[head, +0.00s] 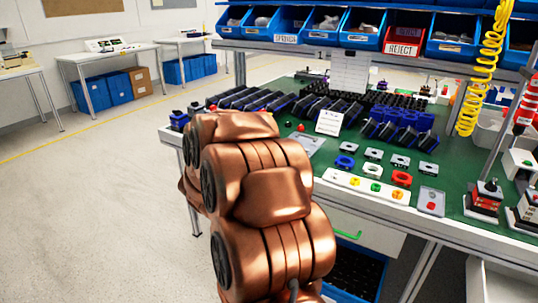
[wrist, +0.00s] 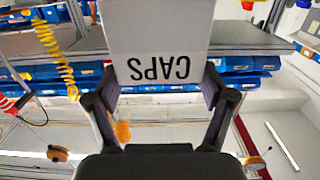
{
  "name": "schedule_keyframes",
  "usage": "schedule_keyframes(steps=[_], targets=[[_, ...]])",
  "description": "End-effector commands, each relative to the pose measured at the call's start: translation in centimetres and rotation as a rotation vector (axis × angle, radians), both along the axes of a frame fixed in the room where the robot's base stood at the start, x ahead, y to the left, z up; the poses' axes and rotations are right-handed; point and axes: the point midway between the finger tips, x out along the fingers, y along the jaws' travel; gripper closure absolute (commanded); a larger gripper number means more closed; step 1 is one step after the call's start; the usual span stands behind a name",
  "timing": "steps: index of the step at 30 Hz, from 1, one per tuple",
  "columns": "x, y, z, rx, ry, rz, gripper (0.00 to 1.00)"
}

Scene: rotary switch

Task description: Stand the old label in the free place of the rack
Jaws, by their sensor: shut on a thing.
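In the wrist view, my gripper (wrist: 158,82) is shut on a white label (wrist: 157,30). The label sits between the two dark fingertips, with the word CAPS in black, upside down in that picture. Its far end runs out of the top of the picture. In the head view, my arm hides the gripper. A small white card (head: 329,122) with dark print shows right of my arm there; I cannot tell whether it is the held label. Dark slanted holders (head: 250,98) stand in rows on the green bench, and more blue-black ones (head: 398,136) stand to the right. I cannot tell which place is free.
A lined white sheet (head: 350,72) stands upright behind the holders. Blue bins and a red REJECT bin (head: 404,42) line the shelf above. Small coloured parts, a white button strip (head: 368,187) and a coiled yellow hose (head: 483,75) are at the right.

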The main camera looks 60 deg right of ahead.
Motion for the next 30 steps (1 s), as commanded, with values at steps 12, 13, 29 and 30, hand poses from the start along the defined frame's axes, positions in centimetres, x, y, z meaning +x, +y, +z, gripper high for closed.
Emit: schedule_keyframes(steps=[12,13,29,30], targets=[[4.3,-5.5,-0.6,-0.003,0.0,-0.002,0.42],[4.6,-5.8,-0.6,-0.004,-0.002,-0.002,0.42],[8.4,-10.3,-1.3,-0.001,0.0,0.0,0.42],[8.4,-10.4,-1.4,-0.001,0.0,0.0,0.42]])
